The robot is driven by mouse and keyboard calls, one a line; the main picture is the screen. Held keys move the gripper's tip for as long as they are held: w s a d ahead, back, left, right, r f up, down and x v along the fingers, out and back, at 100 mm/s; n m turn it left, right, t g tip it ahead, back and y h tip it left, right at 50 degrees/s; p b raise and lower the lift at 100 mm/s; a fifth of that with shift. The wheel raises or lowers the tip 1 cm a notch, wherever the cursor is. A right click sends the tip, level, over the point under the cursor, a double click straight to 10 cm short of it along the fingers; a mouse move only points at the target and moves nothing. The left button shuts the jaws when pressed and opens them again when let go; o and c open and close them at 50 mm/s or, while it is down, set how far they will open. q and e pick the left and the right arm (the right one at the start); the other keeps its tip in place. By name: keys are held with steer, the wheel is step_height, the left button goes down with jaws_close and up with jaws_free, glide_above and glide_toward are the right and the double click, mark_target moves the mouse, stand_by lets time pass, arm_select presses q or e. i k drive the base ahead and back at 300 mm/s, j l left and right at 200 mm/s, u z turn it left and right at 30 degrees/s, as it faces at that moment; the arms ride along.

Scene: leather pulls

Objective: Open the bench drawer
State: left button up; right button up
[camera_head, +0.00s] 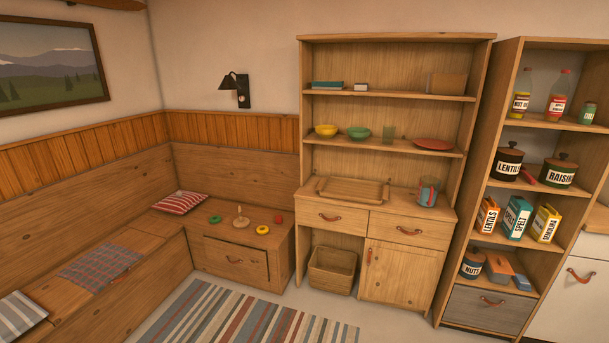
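The bench drawer (236,260) is a wooden front in the short end of the corner bench (280,243), left of the middle of the head view. A small reddish leather pull (234,261) is on its face. A dark gap shows along the drawer's top edge; I cannot tell whether it is slightly ajar. Its inside is hidden. Neither of my grippers is in view.
Toy rings and a peg (240,218) lie on the bench top above the drawer. A striped rug (245,318) covers the floor in front. A hutch (408,270) with a basket (332,270) under it stands to the right, beside a tall shelf (490,303).

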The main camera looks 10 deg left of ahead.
mark_target(245, 260)
steer(key=i+j+u, duration=0.2)
steer(key=i+u, duration=0.95)
steer(key=i+l+u, duration=0.2)
steer(key=i+u, duration=0.15)
steer(key=i, duration=0.15)
